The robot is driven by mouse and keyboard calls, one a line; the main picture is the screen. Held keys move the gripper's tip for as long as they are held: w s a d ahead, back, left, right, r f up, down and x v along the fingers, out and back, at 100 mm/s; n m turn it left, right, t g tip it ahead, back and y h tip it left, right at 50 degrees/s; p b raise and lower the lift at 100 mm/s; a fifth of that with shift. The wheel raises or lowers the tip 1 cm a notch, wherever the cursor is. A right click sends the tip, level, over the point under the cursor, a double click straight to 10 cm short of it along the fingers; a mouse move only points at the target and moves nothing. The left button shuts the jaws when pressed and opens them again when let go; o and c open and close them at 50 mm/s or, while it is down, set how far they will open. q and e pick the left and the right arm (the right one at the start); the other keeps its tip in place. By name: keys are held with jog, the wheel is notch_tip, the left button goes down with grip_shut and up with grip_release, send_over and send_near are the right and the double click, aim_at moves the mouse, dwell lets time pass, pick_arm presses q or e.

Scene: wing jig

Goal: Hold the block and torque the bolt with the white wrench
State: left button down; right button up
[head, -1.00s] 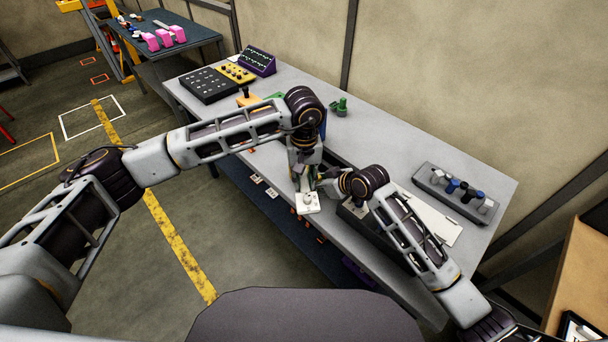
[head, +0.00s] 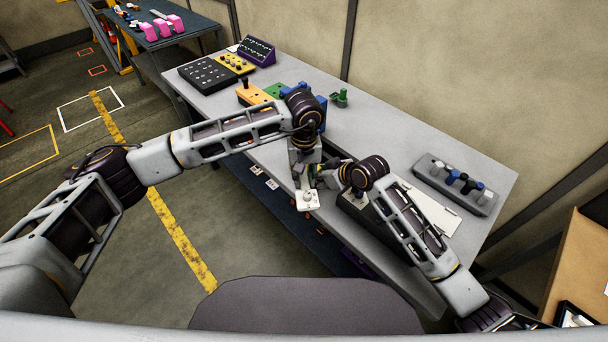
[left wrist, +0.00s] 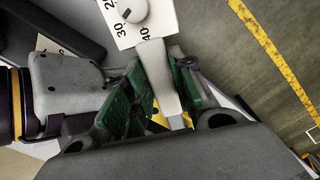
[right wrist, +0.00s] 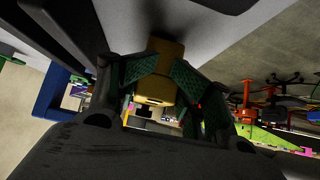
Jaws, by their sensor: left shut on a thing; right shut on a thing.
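My left gripper (left wrist: 158,72) is shut on the pale grey handle of the white wrench (left wrist: 160,75). The wrench's white plate, with printed numbers and a round grey knob, shows at the top of the left wrist view; in the head view the plate (head: 308,202) is near the table's front edge. My right gripper (right wrist: 157,76) is shut on a yellow-brown block (right wrist: 155,89). In the head view the two grippers are close together. A bit of yellow shows behind the wrench handle in the left wrist view. The bolt cannot be made out.
The grey table (head: 400,140) has free room at the back middle. A grey rack (head: 470,200) with several coloured knobs is at the right. Black (head: 208,78), yellow (head: 235,64) and purple (head: 257,50) boxes are at the far left. A green piece (head: 341,98) stands behind my arms.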

pick_arm(q)
jog(key=shift+f, duration=0.7)
dwell(0.6)
jog(key=shift+a, duration=0.1)
jog(key=shift+s+a+f+m, duration=0.1)
jog(key=shift+a+f+m, duration=0.05)
jog(key=shift+a+m, duration=1.1)
jog(key=shift+a, duration=0.1)
jog(key=shift+w+a+f+m, duration=0.1)
jog(key=shift+w+a+m, duration=0.1)
jog(key=shift+a+m, duration=1)
jog(key=shift+w+a+m, duration=0.25)
jog(key=shift+a+m, duration=0.35)
jog(key=shift+a, duration=0.05)
jog(key=shift+w+a+m, duration=0.25)
jog(key=shift+a+m, duration=0.3)
jog(key=shift+a, duration=0.1)
jog(key=shift+w+a, duration=0.1)
jog(key=shift+w+a+m, duration=0.35)
jog(key=shift+a+m, duration=0.15)
jog(key=shift+m, duration=0.1)
jog(key=shift+w+a+m, duration=0.3)
jog(key=shift+a+m, duration=0.2)
jog(key=shift+m, duration=0.1)
